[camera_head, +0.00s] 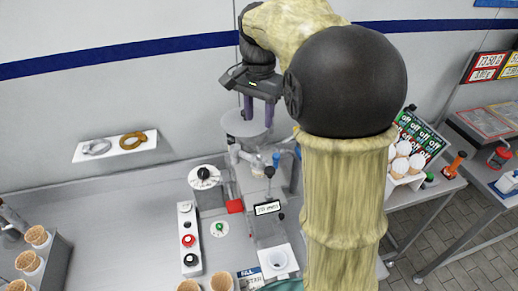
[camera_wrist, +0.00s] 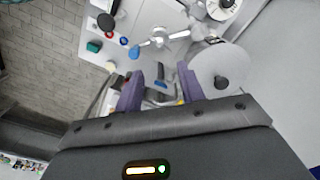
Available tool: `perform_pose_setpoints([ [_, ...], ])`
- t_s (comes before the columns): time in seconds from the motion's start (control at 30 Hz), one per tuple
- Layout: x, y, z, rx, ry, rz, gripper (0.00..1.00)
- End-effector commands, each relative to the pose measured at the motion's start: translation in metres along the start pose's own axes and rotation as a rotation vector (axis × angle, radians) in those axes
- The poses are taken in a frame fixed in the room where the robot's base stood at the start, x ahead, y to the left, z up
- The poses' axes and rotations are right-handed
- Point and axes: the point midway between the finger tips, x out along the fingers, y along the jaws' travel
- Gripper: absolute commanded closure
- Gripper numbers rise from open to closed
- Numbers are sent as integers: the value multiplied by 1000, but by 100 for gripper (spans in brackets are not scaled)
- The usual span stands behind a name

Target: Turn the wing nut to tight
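My gripper (camera_head: 258,112) has two purple fingers, apart and pointing down, above the machine in the middle of the bench. In the wrist view my gripper (camera_wrist: 160,86) is open, with no held thing visible between the fingers. A grey metal winged part (camera_wrist: 160,39), which looks like the wing nut, lies beyond the fingertips in the wrist view, apart from them. In the head view a grey winged or bent part (camera_head: 243,155) shows on the machine below my gripper, probably the same one. I cannot tell how tight it is.
A round grey lid with a dark knob (camera_wrist: 221,83) is close to the right finger. A control strip with red and black buttons (camera_head: 189,240) stands left of the machine. Cones (camera_head: 34,262) stand in a rack at the left. A wall shelf (camera_head: 115,146) holds two rings.

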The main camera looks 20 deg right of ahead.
Motion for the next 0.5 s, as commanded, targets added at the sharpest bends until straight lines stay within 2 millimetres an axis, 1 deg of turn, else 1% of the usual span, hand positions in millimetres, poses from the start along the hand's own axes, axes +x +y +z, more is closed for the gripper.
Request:
perform_pose_setpoints([
  [0.1,21,0,1,0,-4,4,61],
  [0.5,91,1,1,-1,-3,4,61],
])
